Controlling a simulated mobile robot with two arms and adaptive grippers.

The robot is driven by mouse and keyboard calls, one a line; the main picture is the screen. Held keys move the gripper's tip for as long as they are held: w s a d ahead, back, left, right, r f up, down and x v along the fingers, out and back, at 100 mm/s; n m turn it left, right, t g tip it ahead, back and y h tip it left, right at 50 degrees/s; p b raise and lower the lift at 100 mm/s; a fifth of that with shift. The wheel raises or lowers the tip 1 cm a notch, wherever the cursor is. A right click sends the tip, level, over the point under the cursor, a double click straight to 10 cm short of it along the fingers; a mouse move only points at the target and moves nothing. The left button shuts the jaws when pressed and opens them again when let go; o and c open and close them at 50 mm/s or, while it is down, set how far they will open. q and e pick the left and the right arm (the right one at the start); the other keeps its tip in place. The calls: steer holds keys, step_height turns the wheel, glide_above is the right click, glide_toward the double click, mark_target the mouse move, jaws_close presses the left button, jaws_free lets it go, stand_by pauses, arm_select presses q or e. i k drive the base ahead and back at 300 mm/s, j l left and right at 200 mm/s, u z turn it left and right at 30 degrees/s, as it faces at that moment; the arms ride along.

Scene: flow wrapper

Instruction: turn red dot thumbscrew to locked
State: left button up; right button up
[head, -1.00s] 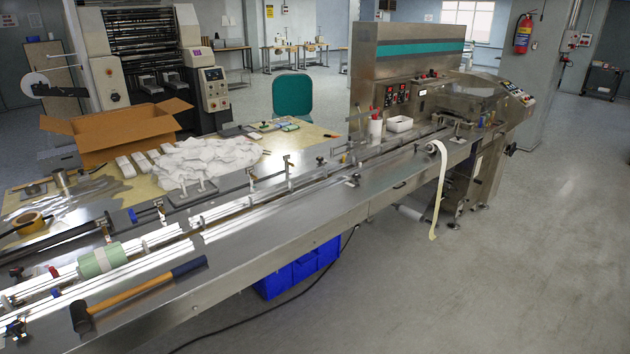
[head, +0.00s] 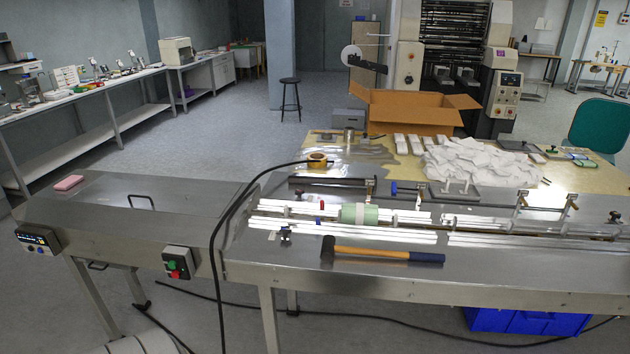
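Neither of my grippers is in the head view. On the steel infeed table (head: 480,268), a small red-topped part (head: 322,205) stands by the white rails, left of a pale green roll (head: 358,214). A blue-topped part (head: 318,221) is just in front of it. A dark clamp-like knob (head: 285,236) stands nearer the table's front left. All are too small here to tell which is the red dot thumbscrew or whether it is locked.
A hammer (head: 385,252) lies along the table's front. A black cable (head: 232,215) crosses the table's left part. A tape roll (head: 317,159) and cardboard box (head: 410,110) are behind. Floor at left is clear.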

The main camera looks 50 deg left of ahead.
mark_target(301, 192)
steer(key=u, duration=1.6)
steer(key=i, duration=0.05)
